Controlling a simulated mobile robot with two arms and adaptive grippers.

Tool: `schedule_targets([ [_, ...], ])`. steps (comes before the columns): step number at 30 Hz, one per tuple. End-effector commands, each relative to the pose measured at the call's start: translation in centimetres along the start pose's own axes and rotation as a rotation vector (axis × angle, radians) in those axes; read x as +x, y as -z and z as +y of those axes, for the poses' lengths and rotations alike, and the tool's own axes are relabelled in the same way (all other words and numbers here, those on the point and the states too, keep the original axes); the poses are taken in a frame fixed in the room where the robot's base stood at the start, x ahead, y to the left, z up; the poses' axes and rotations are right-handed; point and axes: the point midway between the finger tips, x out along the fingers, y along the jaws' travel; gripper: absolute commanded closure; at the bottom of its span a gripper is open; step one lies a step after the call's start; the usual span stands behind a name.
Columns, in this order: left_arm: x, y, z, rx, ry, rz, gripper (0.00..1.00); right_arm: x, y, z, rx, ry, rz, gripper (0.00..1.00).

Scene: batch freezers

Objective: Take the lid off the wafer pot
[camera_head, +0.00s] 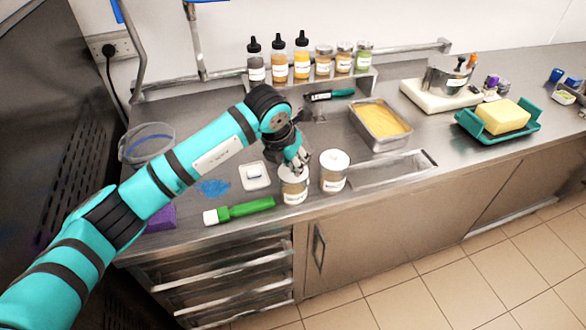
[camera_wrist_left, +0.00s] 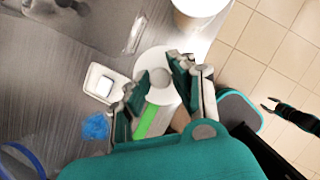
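Two pots with white lids stand side by side near the counter's front edge: a left pot (camera_head: 294,192) and a right pot (camera_head: 334,172). Their labels are too small to read, so I cannot tell which holds wafers. My left gripper (camera_head: 299,164) is directly above the left pot, hiding part of its lid. In the left wrist view, the white lid (camera_wrist_left: 153,62) has a round knob (camera_wrist_left: 160,78) between the open fingers (camera_wrist_left: 158,82), with gaps visible. The right pot shows at the top edge (camera_wrist_left: 198,8).
A small white dish (camera_head: 255,176) and a green-handled tool (camera_head: 240,210) lie left of the pots. A metal pan of yellow food (camera_head: 381,141) stands behind right. A sunken metal recess (camera_head: 392,170) lies right of the pots. Several bottles (camera_head: 278,65) stand on the back shelf.

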Motion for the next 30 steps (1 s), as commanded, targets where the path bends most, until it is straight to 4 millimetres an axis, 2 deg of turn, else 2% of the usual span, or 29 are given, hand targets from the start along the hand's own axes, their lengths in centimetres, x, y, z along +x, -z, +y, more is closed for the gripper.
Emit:
schedule_targets([
  [1, 0.0, 0.0, 0.0, 0.000, 0.000, 0.000, 0.85, 0.0, 0.0, 0.0, 0.000, 0.000, 0.000, 0.60],
  [3, 0.0, 0.0, 0.0, 0.000, 0.000, 0.000, 0.94, 0.0, 0.0, 0.0, 0.000, 0.000, 0.000, 0.60],
  [17, -0.3, -0.2, 0.0, 0.000, 0.000, -0.002, 0.94, 0.3, 0.1, -0.3, -0.001, 0.004, 0.001, 0.60],
  [26, -3.2, -1.4, 0.1, 0.001, -0.002, -0.006, 0.94, 2.4, 0.0, -0.7, -0.001, 0.008, 0.001, 0.60],
  [30, -3.7, 0.0, -2.8, 0.007, 0.001, -0.003, 0.94, 3.4, -0.1, -0.8, -0.001, 0.008, 0.001, 0.60],
])
